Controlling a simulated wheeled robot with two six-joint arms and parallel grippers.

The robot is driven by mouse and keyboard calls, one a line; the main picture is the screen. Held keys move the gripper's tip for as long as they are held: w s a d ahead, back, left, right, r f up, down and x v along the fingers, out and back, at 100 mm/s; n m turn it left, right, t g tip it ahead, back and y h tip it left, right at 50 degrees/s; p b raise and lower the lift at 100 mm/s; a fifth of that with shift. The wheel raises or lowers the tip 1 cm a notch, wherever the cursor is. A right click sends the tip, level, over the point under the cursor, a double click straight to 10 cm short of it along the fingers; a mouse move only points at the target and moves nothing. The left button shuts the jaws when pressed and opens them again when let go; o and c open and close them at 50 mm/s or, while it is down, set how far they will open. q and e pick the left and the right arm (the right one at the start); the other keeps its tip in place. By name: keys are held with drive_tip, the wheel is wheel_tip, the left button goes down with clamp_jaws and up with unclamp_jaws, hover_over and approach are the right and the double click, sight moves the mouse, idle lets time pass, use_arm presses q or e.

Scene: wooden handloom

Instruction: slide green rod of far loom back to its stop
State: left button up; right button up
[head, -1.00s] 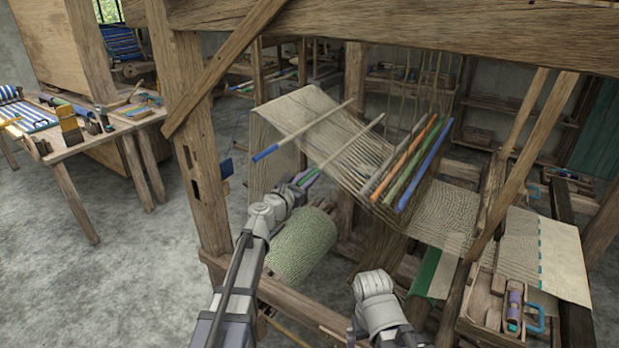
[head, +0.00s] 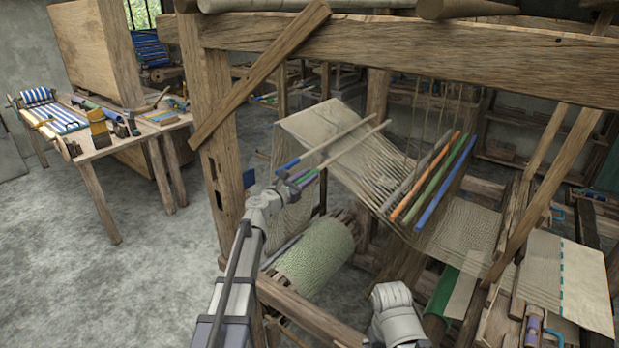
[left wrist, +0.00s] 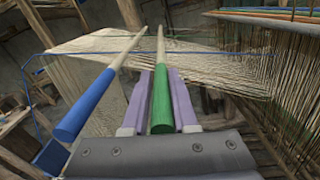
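The green rod (left wrist: 161,110) lies lengthwise between the two purple fingers of my left gripper (left wrist: 160,100), which look shut on its green end. Its pale wooden length also shows in the head view (head: 355,145) across the stretched warp of the far loom (head: 325,118). A blue-ended rod (left wrist: 87,104) lies close beside it on the left, nearly parallel, with a gap at the near ends. In the head view my left gripper (head: 300,180) is at the near end of the green rod. My right gripper is not in view.
Grey, orange, green and blue heddle bars (head: 448,178) stand right of the rods. A cloth roller (head: 315,258) is below my left arm. A wooden post (head: 213,150) and top beam (head: 450,55) frame the loom. A tool table (head: 100,150) stands at left.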

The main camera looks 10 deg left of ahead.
use_arm(q)
drive_tip(key=o, duration=0.4)
drive_tip(key=shift+v, duration=3.9)
drive_tip(key=shift+c, duration=0.3)
